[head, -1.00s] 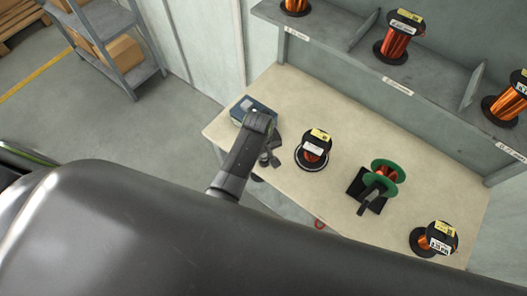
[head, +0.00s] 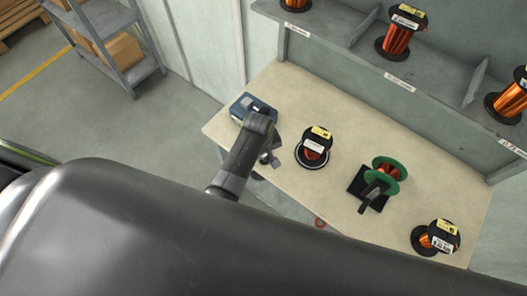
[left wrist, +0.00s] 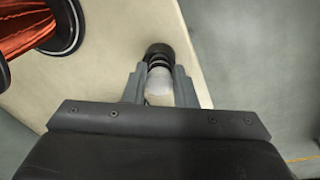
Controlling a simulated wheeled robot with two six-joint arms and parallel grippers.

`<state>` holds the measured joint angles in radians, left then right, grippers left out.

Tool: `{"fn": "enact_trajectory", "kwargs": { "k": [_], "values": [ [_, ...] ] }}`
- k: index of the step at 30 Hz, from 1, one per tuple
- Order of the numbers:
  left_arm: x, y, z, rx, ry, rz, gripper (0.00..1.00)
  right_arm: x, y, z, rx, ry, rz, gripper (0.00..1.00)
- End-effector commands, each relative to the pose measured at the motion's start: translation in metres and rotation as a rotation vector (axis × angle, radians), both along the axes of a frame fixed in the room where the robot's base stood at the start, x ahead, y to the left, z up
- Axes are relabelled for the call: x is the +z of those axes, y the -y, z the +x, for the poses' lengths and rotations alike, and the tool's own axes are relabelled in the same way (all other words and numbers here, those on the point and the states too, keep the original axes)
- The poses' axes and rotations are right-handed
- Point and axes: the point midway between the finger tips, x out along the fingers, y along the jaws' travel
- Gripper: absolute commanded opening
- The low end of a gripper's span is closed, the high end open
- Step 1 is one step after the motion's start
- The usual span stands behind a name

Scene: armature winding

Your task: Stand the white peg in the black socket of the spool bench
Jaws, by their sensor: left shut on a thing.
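My left gripper (left wrist: 158,88) is shut on the white peg (left wrist: 158,86) in the left wrist view, with a grey finger on each side. The black socket (left wrist: 158,53) shows just beyond the peg's far end, in line with it. I cannot tell whether the peg's end is inside the socket or only above it. In the head view my left gripper (head: 268,158) is over the left front edge of the bench (head: 228,132); its fingers hide the peg and socket there. My right gripper is in neither view.
A blue-grey box (head: 250,106) stands behind my left gripper. A copper spool (head: 313,147) is close on its right, also large in the left wrist view (left wrist: 28,25). A green-flanged spool on a black stand (head: 366,190) and another spool (head: 436,238) are further right.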

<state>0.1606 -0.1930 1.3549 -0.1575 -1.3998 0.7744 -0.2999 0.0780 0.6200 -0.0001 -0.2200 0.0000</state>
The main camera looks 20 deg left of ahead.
Motion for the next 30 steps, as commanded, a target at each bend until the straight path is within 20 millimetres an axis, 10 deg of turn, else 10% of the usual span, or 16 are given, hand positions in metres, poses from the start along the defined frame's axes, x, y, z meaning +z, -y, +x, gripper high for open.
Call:
{"fn": "enact_trajectory", "kwargs": {
  "k": [9, 10, 15, 30],
  "values": [
    [0.0, 0.0, 0.0, 0.0, 0.0, 0.0, 0.07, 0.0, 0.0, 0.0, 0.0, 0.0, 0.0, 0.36],
    [0.0, 0.0, 0.0, 0.0, 0.0, 0.0, 0.27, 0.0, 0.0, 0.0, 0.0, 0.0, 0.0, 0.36],
    [0.0, 0.0, 0.0, 0.0, 0.0, 0.0, 0.5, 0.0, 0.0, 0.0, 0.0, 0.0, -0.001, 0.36],
    [0.027, 0.004, 0.013, -0.006, 0.003, -0.001, 0.5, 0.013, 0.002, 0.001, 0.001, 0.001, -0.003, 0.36]
  ]
}}
